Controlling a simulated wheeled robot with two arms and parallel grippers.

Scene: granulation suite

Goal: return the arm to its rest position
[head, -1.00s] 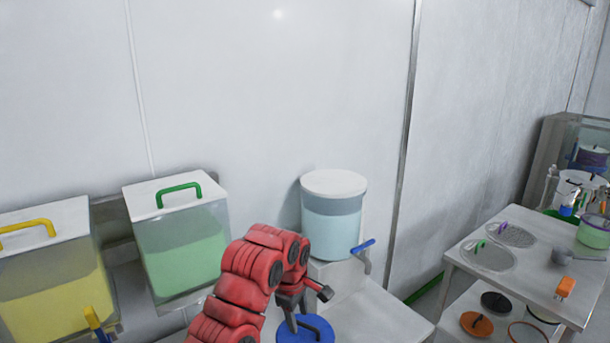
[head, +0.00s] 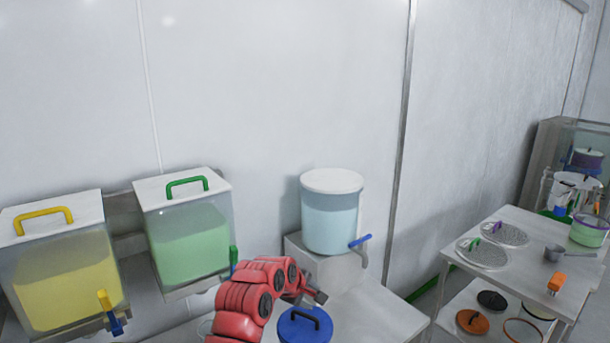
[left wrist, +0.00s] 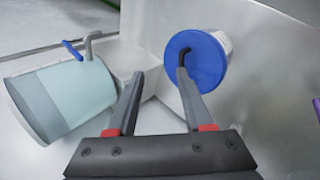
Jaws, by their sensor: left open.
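My left arm, in red segments, comes in from the lower middle of the head view. Its gripper (head: 308,298) is near the blue-lidded container (head: 305,327). In the left wrist view the two fingers (left wrist: 158,95) are apart with nothing held between them. There the blue lid (left wrist: 194,60) and its dark handle lie just beyond the right fingertip; I cannot tell the exact gap. My right gripper is in neither view.
A white-lidded vessel (head: 331,215) with a blue-handled tap stands on a block behind the gripper. Bins with green (head: 190,245) and yellow (head: 66,280) contents are at left. A table (head: 520,262) with sieves and a scoop is at right.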

